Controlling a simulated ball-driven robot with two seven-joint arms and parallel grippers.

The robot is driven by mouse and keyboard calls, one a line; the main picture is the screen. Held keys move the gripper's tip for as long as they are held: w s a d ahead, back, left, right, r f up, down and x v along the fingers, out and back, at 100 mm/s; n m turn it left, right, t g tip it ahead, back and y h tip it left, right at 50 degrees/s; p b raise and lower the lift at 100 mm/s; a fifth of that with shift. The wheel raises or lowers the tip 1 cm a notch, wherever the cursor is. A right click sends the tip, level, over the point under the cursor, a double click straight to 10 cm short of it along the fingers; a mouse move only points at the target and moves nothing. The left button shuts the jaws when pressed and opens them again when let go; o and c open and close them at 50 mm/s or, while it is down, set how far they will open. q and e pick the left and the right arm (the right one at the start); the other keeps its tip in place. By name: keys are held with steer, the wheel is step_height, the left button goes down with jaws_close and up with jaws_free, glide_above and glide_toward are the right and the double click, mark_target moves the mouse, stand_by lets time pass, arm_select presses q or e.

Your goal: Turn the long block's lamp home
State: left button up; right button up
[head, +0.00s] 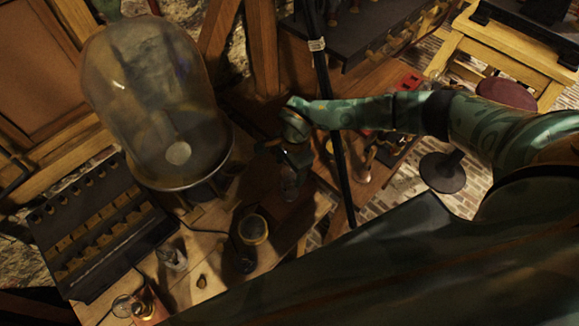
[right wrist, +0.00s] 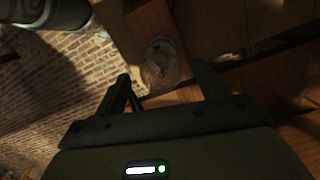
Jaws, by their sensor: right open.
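My right gripper (head: 296,158) reaches in from the right and points down over the wooden bench in the head view. In the right wrist view the fingers of my right gripper (right wrist: 163,80) stand apart with nothing held between them. A clear glass piece (right wrist: 162,58), perhaps a lamp or small jar, shows beyond the fingertips, apart from them. A glass piece (head: 290,188) also shows just below the gripper in the head view. A long dark block (head: 112,235) with rows of yellowish parts lies at the left. I cannot tell which piece is its lamp. My left gripper is out of view.
A large glass dome (head: 150,100) on a dark round base stands left of my right gripper. Another dark block (head: 365,38) lies at the top. A round stool (head: 442,172) stands on the brick floor.

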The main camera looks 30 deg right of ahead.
steer(key=c, duration=1.1)
steer(key=m+p, duration=0.2)
steer(key=m, duration=0.2)
steer(key=shift+r+t, duration=0.1)
steer(key=shift+t, duration=0.2)
steer(key=shift+c, duration=0.2)
steer(key=shift+m+p, duration=0.5)
steer(key=shift+m, duration=0.7)
